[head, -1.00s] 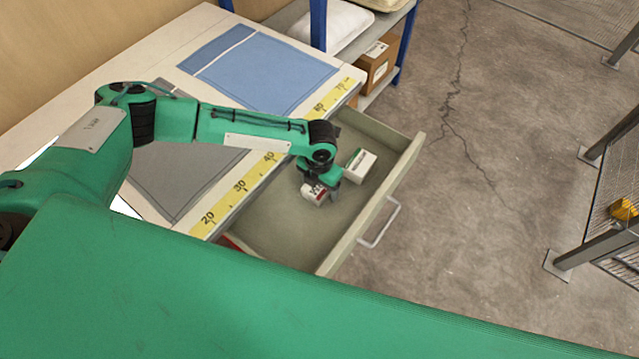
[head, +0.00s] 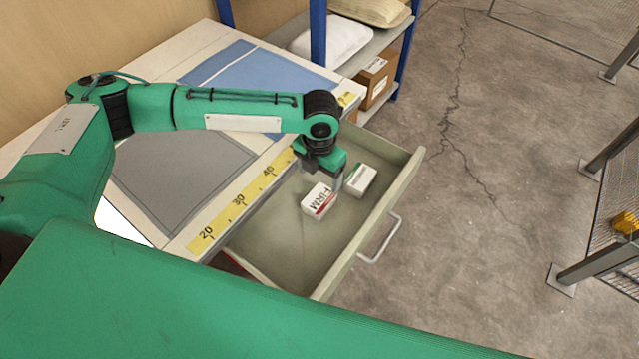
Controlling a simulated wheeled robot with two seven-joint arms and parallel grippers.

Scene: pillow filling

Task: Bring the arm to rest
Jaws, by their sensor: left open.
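My left arm reaches in from the left over the table. Its gripper (head: 325,178) points down above the open drawer (head: 285,245). It is open and looks empty. A white box with a red edge and the letters "FIRM" (head: 318,203) lies in the drawer just below the gripper. A second white box with a green side (head: 360,179) lies to its right, close to the gripper. The gripper's fingertips are small and partly hidden in this view. My right gripper is not in view.
The table (head: 190,235) carries a yellow measuring strip (head: 240,200), a grey cloth (head: 180,170) and a blue cloth (head: 270,80). A shelf (head: 365,55) with pillows (head: 335,40) and a cardboard box (head: 375,80) stands behind. The drawer handle (head: 382,240) juts out over clear floor.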

